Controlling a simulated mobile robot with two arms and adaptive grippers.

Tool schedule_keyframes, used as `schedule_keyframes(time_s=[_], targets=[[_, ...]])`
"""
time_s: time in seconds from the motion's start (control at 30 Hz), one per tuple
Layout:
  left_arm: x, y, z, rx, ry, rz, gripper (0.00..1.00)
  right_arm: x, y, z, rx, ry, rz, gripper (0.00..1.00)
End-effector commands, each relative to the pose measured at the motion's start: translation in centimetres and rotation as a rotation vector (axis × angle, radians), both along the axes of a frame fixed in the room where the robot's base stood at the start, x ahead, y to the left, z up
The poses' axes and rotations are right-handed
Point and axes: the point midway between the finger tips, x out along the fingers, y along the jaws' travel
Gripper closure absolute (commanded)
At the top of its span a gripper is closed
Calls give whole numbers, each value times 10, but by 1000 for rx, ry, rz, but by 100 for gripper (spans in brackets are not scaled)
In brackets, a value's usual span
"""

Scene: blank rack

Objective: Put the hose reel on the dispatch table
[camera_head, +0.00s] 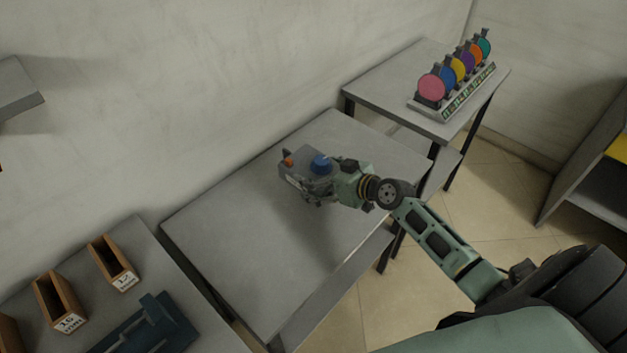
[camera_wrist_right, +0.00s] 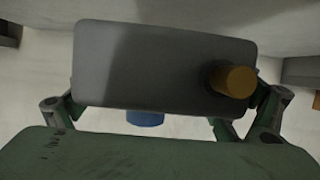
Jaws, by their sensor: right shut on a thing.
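My right gripper (camera_head: 318,188) is shut on a grey box-shaped thing (camera_head: 300,160) with a blue round part on it and an orange knob at one end. I cannot tell from its look that this is the hose reel. It is over the far part of the middle grey table (camera_head: 265,235); whether it touches the top is unclear. In the right wrist view the grey thing (camera_wrist_right: 150,65) fills the space between the fingers, with the orange knob at its right and the blue part below it. No table is marked as the dispatch table. My left gripper is not in view.
A farther grey table (camera_head: 385,80) bears a rack of several coloured discs (camera_head: 440,100). At the lower left, another table holds wooden number-labelled boxes (camera_head: 112,262) and a dark teal fixture (camera_head: 150,325). The middle table's near part is bare. A shelf (camera_head: 590,170) stands at right.

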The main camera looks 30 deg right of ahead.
Motion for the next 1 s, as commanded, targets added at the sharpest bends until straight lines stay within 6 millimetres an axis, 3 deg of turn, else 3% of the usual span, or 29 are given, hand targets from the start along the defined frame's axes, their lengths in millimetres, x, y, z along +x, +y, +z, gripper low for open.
schedule_keyframes(time_s=[0.2, 0.5, 0.97, 1.0], targets=[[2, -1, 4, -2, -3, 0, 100, 10, 11, -9, -1, -4, -2, 51], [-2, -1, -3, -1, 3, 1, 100, 10, 11, -46, 1, -4, -3, 51], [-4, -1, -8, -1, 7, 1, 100, 10, 11, -52, -3, -4, -2, 51], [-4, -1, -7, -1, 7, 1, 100, 9, 11, -52, -3, 0, -1, 3]])
